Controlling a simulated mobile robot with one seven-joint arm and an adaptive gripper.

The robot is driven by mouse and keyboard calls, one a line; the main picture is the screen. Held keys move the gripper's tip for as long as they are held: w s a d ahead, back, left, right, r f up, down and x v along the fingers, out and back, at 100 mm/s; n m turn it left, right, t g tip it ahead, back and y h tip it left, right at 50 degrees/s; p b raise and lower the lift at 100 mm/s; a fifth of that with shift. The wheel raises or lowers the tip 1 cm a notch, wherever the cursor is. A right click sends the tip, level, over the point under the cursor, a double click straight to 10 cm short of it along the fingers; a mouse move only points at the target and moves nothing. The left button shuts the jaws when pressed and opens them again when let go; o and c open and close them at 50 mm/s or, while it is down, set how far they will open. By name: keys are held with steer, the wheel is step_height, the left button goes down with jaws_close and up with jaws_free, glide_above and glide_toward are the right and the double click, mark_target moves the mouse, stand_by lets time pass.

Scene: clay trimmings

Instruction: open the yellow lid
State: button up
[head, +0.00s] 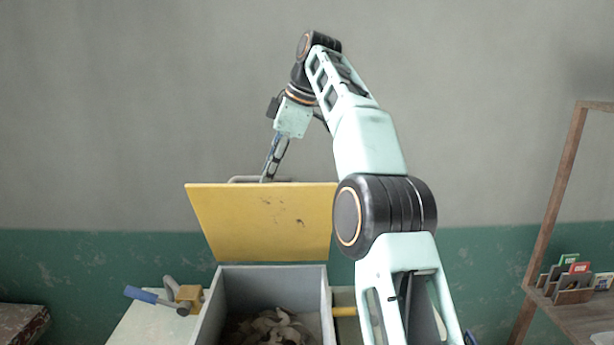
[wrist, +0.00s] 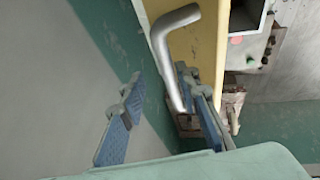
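The yellow lid (head: 262,222) stands raised and nearly upright at the back of a grey box (head: 322,290), whose mouth is open. In the wrist view the lid shows as a yellow strip (wrist: 211,45). A bent silver handle (wrist: 165,50) is fixed to it; in the head view part of the handle (head: 243,180) shows above the lid's top edge. My gripper (head: 266,176) is at that top edge, its tips partly hidden. In the wrist view my gripper (wrist: 158,78) has its fingers apart, with the handle close to the right finger; contact is unclear.
Clay trimmings (head: 270,328) lie in the box. A blue-handled tool (head: 150,297) is on the table (head: 140,325) at left. A wooden shelf (head: 580,318) with small coloured items stands at right. A grey and green wall is behind the lid.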

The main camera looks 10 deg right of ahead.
mark_target(321, 189)
steer(key=shift+s+d+r, duration=0.2)
steer(key=shift+s+d, duration=0.25)
steer(key=shift+d, duration=0.35)
steer(key=s+d, duration=0.1)
steer(key=d, duration=0.2)
steer(key=s+d, duration=0.2)
steer(key=d, duration=0.1)
steer(key=s+d, duration=0.2)
steer(key=d, duration=0.1)
steer(key=shift+d+f, duration=0.1)
steer(key=shift+d, duration=0.05)
steer(key=shift+s+a, duration=0.1)
steer(key=shift+a, duration=0.1)
steer(key=shift+d, duration=0.1)
